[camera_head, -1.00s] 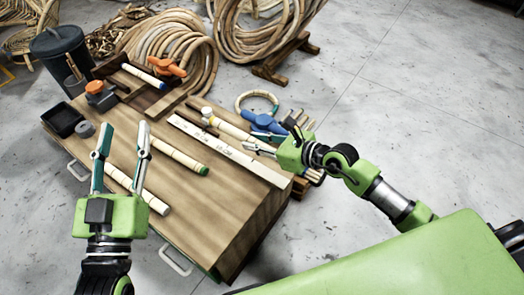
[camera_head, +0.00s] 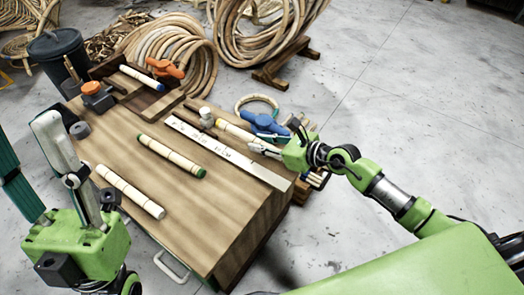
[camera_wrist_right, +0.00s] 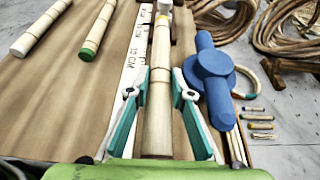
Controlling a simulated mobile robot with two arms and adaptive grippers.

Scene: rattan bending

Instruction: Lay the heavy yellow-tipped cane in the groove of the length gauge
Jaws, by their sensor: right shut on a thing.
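The yellow-tipped cane (camera_head: 233,131) lies lengthwise beside the white marked scale of the length gauge (camera_head: 225,152). In the right wrist view, the cane (camera_wrist_right: 160,55) runs away from me along the right edge of the scale (camera_wrist_right: 131,62), with a yellow band near its far end. I cannot tell whether it rests fully in the groove. My right gripper (camera_head: 254,149) is shut on the cane's near part; its fingers (camera_wrist_right: 162,82) stand on either side. My left gripper (camera_head: 26,130) is open and empty at the left, off the table's edge.
A green-tipped cane (camera_head: 171,155) and a pale-ended cane (camera_head: 130,191) lie on the table (camera_head: 215,215). A blue clamp (camera_head: 265,125) is close to the right of the held cane. A blue-tipped cane (camera_head: 142,77) and an orange-topped object (camera_head: 96,95) are at the back.

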